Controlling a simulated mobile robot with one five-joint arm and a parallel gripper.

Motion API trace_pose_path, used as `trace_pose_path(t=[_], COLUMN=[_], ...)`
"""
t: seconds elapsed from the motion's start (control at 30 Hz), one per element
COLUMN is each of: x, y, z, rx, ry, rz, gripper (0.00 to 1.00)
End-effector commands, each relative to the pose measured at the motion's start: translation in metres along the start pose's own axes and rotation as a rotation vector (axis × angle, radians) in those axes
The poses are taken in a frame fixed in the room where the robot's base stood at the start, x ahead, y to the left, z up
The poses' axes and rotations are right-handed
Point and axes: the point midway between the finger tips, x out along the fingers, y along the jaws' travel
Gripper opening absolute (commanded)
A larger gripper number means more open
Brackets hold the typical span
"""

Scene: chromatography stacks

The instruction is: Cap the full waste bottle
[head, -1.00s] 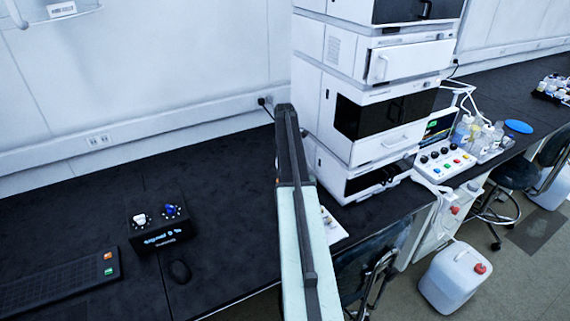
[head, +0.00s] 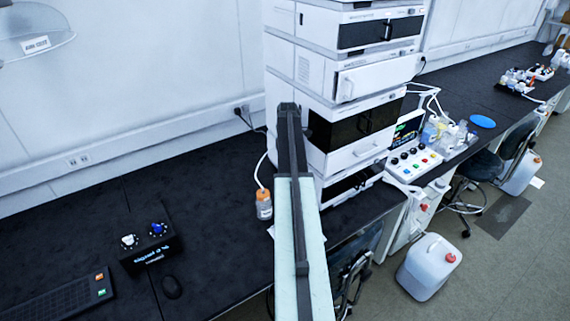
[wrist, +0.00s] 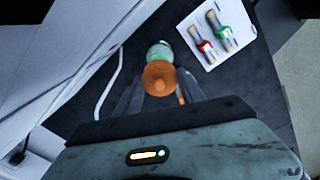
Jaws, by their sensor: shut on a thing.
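A small bottle (head: 264,208) with an orange top and a pale label stands on the black bench, left of the instrument stack. In the wrist view, an orange round cap (wrist: 159,77) lies between my gripper's fingers (wrist: 160,92), which are shut on it. A bottle's pale green and white part (wrist: 160,52) shows just beyond the cap. I cannot tell whether the cap touches that bottle or sits on it. In the head view my arm hides the gripper. A white jerrycan (head: 426,268) with a red cap stands on the floor.
The instrument stack (head: 345,90) rises behind my arm. A white tube (wrist: 110,85) runs near the bottle. A white card (wrist: 215,32) with red and green vials lies beside it. A control box (head: 150,240) and keyboard (head: 62,290) lie left. A chair (head: 350,270) stands at the bench edge.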

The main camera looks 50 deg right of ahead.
Motion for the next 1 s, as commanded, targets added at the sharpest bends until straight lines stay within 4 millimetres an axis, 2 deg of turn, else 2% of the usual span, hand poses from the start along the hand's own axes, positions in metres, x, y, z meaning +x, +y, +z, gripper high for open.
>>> trace_pose_path(t=[0.53,0.67,1.0], x=[0.057,0.063,0.061], y=[0.000,0.000,0.000], z=[0.000,0.000,0.000], rx=[0.000,0.001,0.001], ry=[0.000,0.000,0.000], rz=[0.000,0.000,0.000], gripper=[0.08,0.08,0.08])
